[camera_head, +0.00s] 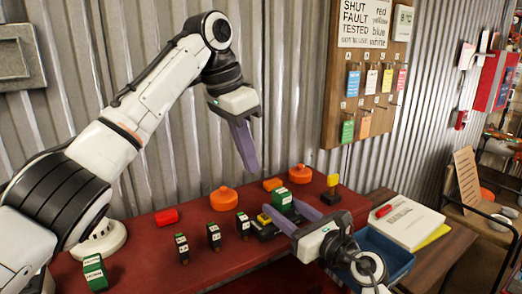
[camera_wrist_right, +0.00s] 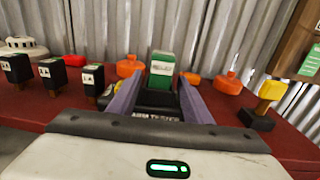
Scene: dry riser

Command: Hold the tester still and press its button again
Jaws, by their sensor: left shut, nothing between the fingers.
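The tester (camera_wrist_right: 155,99), a dark box with lettering on its near edge, stands on the red bench with a green-and-white block (camera_head: 281,199) upright on it. A yellow part, probably its button (camera_head: 264,218), shows at its left. My right gripper (camera_head: 280,206) is low at the tester; in the right wrist view its purple fingers (camera_wrist_right: 159,80) lie along both sides of the dark box with no clear gap. They partly hide the tester. My left gripper (camera_head: 251,170) is shut and empty, pointing down, above and left of the tester, clear of the bench.
Several dark blocks with white labels (camera_head: 213,235) stand left of the tester. Orange domed pieces (camera_head: 223,198) and a red piece (camera_head: 166,216) lie behind them. A yellow-topped black stand (camera_head: 331,194) is to the right, near a blue bin (camera_head: 386,256). The corrugated wall is close behind.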

